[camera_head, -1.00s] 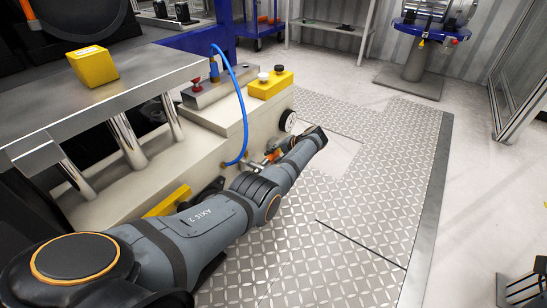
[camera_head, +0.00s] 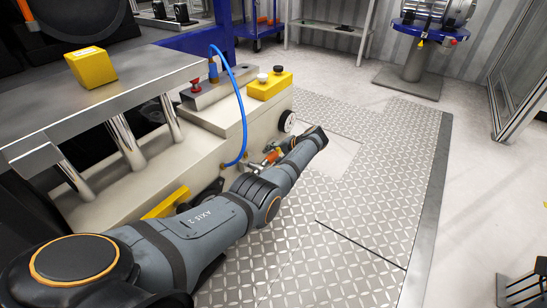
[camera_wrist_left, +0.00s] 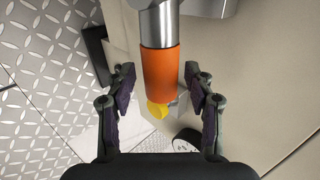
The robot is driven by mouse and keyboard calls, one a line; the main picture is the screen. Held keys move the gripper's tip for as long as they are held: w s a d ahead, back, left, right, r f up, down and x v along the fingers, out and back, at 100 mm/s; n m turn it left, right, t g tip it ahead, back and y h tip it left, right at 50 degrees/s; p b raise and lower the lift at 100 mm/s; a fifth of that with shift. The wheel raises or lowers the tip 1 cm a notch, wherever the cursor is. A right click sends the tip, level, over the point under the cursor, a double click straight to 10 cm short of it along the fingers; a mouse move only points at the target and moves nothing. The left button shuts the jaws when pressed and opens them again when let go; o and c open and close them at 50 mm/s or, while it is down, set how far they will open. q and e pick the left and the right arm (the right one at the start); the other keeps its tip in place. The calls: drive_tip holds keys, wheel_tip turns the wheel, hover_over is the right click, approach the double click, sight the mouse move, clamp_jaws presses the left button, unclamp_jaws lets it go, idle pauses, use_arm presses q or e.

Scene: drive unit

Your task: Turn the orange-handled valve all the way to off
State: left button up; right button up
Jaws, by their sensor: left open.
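The orange-handled valve (camera_head: 272,156) is on the side of the beige drive unit, small and partly hidden by my left arm in the head view. In the left wrist view its orange sleeve (camera_wrist_left: 161,72) sits on a metal lever that comes in from the top. My left gripper (camera_wrist_left: 160,96) is open, with one dark finger on each side of the orange sleeve. Gaps show between the sleeve and both fingers. In the head view the left gripper is mostly hidden behind its own wrist. My right gripper cannot be made out.
A blue hose (camera_head: 242,105) arches down the unit's side near the valve. A yellow box with buttons (camera_head: 270,84) and a red button (camera_head: 196,84) are on top. A round gauge (camera_head: 287,121) is close to my wrist. The tread-plate floor (camera_head: 370,190) is clear.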

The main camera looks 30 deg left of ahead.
use_arm(q)
drive_tip(key=v, duration=1.1)
drive_tip(key=shift+d+r, duration=0.25)
